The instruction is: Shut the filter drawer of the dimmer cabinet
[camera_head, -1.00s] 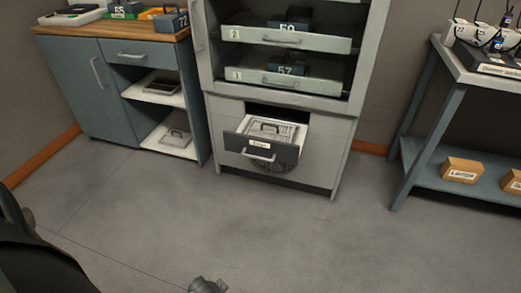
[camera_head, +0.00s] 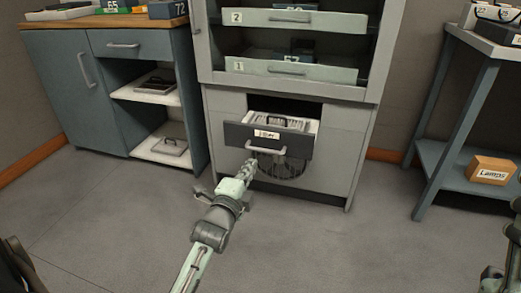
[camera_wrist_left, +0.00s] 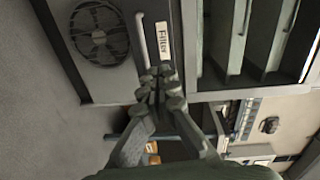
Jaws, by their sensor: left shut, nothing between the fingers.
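The filter drawer (camera_head: 267,138) of the grey dimmer cabinet (camera_head: 338,140) stands partly pulled out in the head view, with a pale slatted filter showing in its top. Its dark front carries a white label and a light bar handle (camera_head: 266,152). In the left wrist view the label (camera_wrist_left: 160,38) reads "Filter" and the handle (camera_wrist_left: 142,38) lies beside it. My left gripper (camera_head: 250,166) is shut and empty, just below and left of the handle; its fingertips (camera_wrist_left: 160,80) point at the drawer front. I cannot tell whether they touch.
A round fan grille (camera_wrist_left: 99,33) sits below the drawer. Trays (camera_head: 290,70) fill the cabinet above. A blue-grey cupboard (camera_head: 65,90) stands left and a shelf table (camera_head: 455,165) with a lamps box (camera_head: 490,170) right. The floor in front is clear.

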